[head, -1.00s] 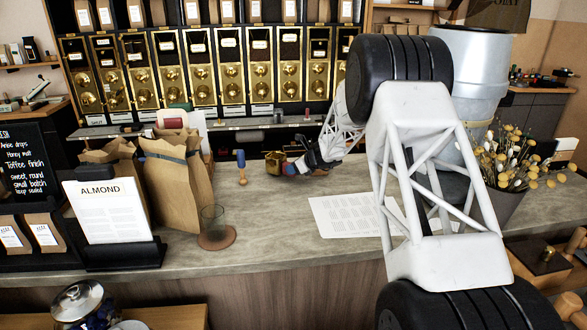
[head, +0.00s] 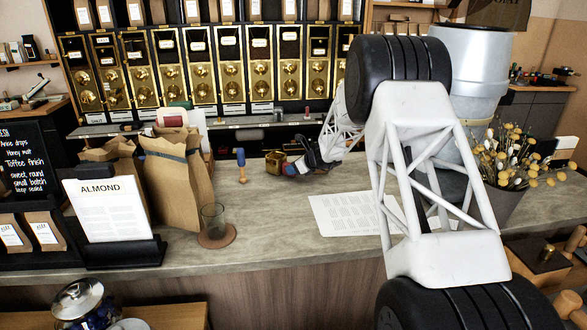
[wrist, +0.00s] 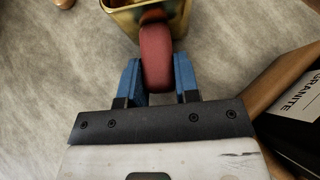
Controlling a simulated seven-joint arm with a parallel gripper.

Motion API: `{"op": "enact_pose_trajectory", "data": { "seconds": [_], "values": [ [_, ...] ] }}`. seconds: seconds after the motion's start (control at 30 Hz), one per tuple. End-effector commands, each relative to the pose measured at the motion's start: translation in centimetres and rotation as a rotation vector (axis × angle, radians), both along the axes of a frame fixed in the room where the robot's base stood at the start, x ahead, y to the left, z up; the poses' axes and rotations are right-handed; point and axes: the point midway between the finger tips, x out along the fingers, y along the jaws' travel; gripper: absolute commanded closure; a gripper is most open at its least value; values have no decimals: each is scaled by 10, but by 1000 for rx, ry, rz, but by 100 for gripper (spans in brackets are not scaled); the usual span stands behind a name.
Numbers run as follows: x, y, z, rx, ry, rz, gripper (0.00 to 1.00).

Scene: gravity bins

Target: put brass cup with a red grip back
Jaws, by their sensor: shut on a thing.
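The brass cup (head: 274,162) is at the middle of the counter in the head view, right of a blue-topped wooden tool. Its red grip (wrist: 156,58) points toward my gripper (wrist: 158,82). In the wrist view the two blue fingers stand on either side of the red grip and are shut on it. The open brass cup body (wrist: 125,12) shows at the top edge, partly cut off. The cup is at or close above the counter; I cannot tell whether it touches.
The blue-topped tool (head: 241,166) stands left of the cup. A glass on a round coaster (head: 216,238), paper bags (head: 172,185) and a printed sheet (head: 345,214) are nearer. Brass-fronted bins (head: 230,70) line the back.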

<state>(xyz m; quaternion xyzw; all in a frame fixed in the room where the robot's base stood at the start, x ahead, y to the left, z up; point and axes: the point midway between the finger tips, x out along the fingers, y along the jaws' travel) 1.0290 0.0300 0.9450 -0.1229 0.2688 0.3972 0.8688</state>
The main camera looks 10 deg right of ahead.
Motion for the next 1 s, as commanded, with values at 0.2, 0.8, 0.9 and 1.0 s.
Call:
{"op": "enact_pose_trajectory", "data": {
  "seconds": [0.2, 0.8, 0.9, 1.0],
  "values": [
    [0, 0, -2, 0, 0, 0, 100],
    [0, 0, -2, 0, 0, 0, 41],
    [0, -1, -2, 0, 0, 0, 41],
    [-2, -3, 1, 0, 0, -1, 41]
  ]
}}
